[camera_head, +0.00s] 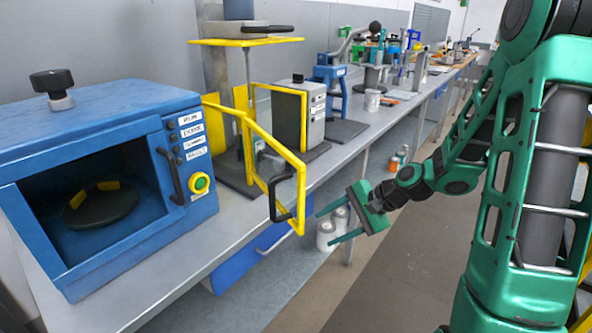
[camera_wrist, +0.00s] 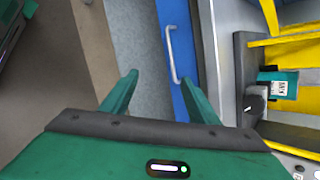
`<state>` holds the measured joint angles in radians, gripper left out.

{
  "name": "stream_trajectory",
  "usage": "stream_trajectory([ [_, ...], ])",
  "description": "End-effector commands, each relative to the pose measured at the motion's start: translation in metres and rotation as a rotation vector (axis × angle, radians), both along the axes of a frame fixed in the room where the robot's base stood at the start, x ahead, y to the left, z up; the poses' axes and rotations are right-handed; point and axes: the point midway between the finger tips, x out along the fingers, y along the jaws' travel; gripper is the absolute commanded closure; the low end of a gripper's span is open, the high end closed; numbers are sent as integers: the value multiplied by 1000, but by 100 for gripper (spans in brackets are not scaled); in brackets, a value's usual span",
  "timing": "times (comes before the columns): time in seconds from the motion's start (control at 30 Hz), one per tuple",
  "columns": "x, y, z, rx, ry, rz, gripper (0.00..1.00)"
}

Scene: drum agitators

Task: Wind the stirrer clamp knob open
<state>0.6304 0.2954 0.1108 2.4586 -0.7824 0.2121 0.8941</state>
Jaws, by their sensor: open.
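My gripper (camera_head: 325,229) is open and empty, off the front edge of the bench, to the right of a yellow guard frame. Its two green fingers also show in the wrist view (camera_wrist: 159,79), apart over the floor and a blue drawer front. A stand with a yellow top plate (camera_head: 247,42) and a vertical rod rises behind the guard. A teal block with a white label (camera_wrist: 278,85) shows at the right of the wrist view, beside dark parts. I cannot tell for certain which part is the stirrer clamp knob; it may be hidden or too small.
A yellow guard with a black handle (camera_head: 281,198) juts over the bench edge. A blue open-fronted machine (camera_head: 100,120) with a black top knob (camera_head: 52,82) stands at left. A grey boxed unit (camera_head: 300,112) stands behind. White containers (camera_head: 326,236) stand below. The aisle floor is clear.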

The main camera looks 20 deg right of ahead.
Motion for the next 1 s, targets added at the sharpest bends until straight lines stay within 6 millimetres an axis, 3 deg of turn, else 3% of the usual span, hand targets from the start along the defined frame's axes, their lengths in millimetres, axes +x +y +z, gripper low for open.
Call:
stream_trajectory([
  [0.1,31,13,5,230,6,-141,45],
  [0.23,66,16,23,505,21,-306,45],
  [0.5,113,-17,59,983,74,-575,45],
  [0.73,127,-32,69,1128,95,-647,45],
  [1.0,155,-10,70,1128,94,-642,45],
])
